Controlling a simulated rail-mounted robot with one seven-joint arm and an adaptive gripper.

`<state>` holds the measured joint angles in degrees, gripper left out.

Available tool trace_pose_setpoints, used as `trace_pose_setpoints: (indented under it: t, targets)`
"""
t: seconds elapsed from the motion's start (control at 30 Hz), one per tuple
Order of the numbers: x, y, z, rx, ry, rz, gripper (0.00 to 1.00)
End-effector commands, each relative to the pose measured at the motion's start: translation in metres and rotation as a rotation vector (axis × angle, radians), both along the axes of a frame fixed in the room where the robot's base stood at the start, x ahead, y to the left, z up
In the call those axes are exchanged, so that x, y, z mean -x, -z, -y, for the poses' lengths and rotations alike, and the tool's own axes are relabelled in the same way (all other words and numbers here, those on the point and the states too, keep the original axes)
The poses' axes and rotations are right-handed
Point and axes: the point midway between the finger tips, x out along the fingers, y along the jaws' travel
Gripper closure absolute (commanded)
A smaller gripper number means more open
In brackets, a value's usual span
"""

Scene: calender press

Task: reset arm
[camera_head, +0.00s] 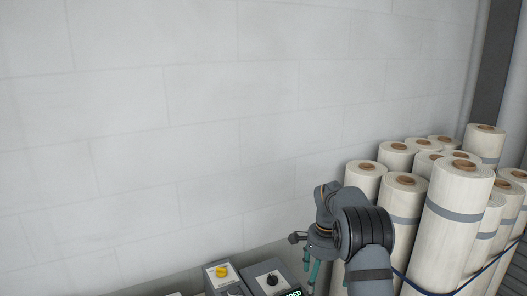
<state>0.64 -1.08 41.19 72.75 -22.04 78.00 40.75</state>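My arm reaches up from the bottom edge in the head view, right of centre, with a grey link and a black ribbed joint. My gripper (310,268) hangs below the wrist, with narrow teal parts pointing down. It is small and seen at an angle, so I cannot tell whether it is open or shut. No object shows between its fingers. It is in front of the rolls and just right of the control boxes in the picture.
Several upright cream rolls (455,205) with grey bands stand at the right, behind my arm, with a blue strap around them. A control box with a yellow knob (221,271) and one with a black knob (271,278) sit at the bottom. A pale block wall (180,120) fills the back.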

Motion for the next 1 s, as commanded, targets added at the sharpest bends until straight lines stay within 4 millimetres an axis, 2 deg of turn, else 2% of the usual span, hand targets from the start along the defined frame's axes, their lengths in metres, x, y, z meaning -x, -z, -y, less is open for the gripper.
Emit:
trace_pose_setpoints:
  t: [0.03, 0.27, 0.3, 0.33, 0.53, 0.8, 1.0]
  targets:
    - [0.001, 0.018, 0.0, 0.001, 0.0, -0.003, 0.0]
    - [0.0, 0.066, 0.0, 0.0, 0.001, 0.0, 0.0]
    - [-0.001, 0.042, 0.0, -0.001, 0.001, 0.005, 0.0]
    - [-0.001, 0.031, 0.0, 0.0, 0.001, 0.004, 0.0]
    - [0.0, -0.009, 0.0, 0.0, 0.0, 0.001, 0.0]
    - [-0.001, -0.032, 0.0, 0.0, 0.0, 0.001, 0.0]
    - [0.0, -0.033, 0.0, 0.0, 0.0, -0.001, 0.0]
